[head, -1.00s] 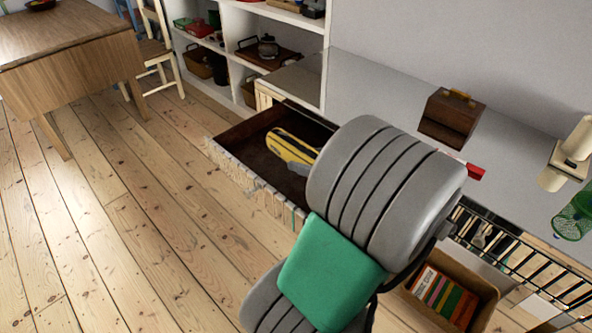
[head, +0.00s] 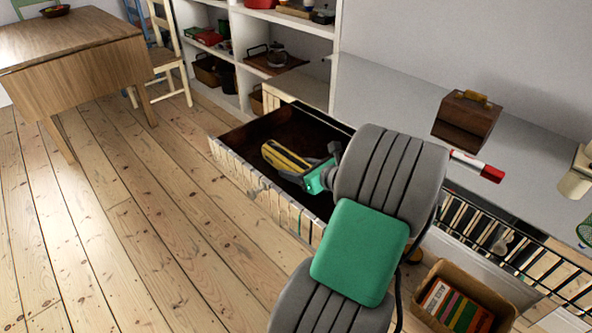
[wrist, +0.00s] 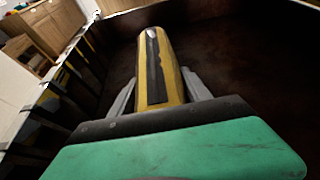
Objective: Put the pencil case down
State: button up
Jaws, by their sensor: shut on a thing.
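The pencil case (head: 284,156) is yellow with a dark stripe along its top. My gripper (head: 301,166) is shut on it, inside the open drawer (head: 262,130). In the wrist view the case (wrist: 161,62) points away between the two grey fingers of my gripper (wrist: 160,88), with the drawer's dark interior around it. Whether the case touches the drawer bottom I cannot tell. My arm hides the right part of the drawer in the head view.
A brown wooden box (head: 466,120) and a red-and-white marker (head: 478,166) lie on the grey counter (head: 390,95). A basket of books (head: 487,290) stands below at right. White shelves (head: 290,25) and a wooden table (head: 75,40) are behind. The floor at left is clear.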

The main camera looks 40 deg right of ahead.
jog(key=o, duration=1.5)
jog(key=shift+f, duration=0.1)
jog(key=shift+o, duration=0.2)
jog(key=shift+s+r, duration=0.1)
jog(key=shift+r, duration=0.15)
jog(key=p+v, duration=0.3)
jog(key=v, duration=0.8)
jog(key=shift+d+r, duration=0.1)
jog(key=shift+s, duration=0.35)
